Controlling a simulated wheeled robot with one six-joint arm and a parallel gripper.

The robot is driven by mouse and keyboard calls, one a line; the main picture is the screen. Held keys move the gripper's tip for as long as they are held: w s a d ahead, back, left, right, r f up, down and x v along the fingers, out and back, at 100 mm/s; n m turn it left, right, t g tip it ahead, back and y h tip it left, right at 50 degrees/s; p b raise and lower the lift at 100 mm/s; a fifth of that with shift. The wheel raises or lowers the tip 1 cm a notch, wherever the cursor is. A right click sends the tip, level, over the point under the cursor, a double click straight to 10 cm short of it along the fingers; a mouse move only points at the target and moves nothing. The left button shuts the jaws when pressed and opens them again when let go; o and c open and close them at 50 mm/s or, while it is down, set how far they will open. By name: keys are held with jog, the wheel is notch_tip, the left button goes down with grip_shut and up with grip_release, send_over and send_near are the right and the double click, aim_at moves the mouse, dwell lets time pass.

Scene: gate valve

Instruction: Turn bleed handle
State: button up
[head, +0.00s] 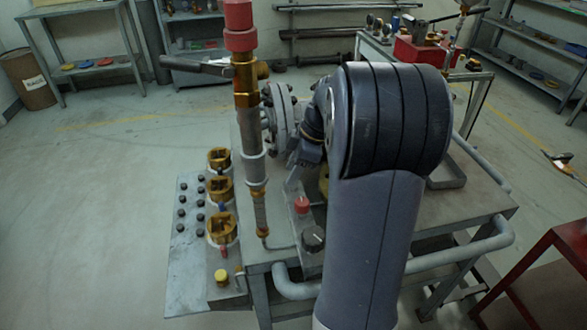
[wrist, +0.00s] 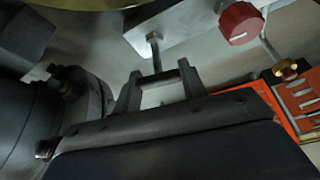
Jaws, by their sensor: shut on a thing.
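In the wrist view, the two fingers of my gripper (wrist: 158,92) stand on either side of a short dark bar, which appears to be the bleed handle (wrist: 158,77). The bar spans the gap between the fingers, and the gripper is shut on it. A thin stem (wrist: 153,48) rises from the bar to a light grey plate (wrist: 180,28). In the head view, my own arm covers much of the middle of the bench, and the handle cannot be made out there.
A red knob (wrist: 240,22) sits close to the right, by an orange slotted part (wrist: 298,98) with a brass fitting. Dark flanged piping (wrist: 25,110) is close on the left. In the head view, a tall red-topped pipe (head: 245,90) stands left of my arm.

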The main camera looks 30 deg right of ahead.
jog(key=shift+n, duration=0.6)
jog(key=o, duration=1)
jog(key=p+v, duration=0.1)
jog(key=v, duration=0.9)
jog(key=shift+w+d+r, duration=0.1)
jog(key=shift+d+r, duration=0.15)
jog(key=shift+r, duration=0.15)
jog(key=x, duration=0.5)
jog(key=b+x, duration=0.1)
jog(key=x, duration=0.5)
jog(key=shift+s+a, duration=0.1)
jog(key=shift+s, duration=0.15)
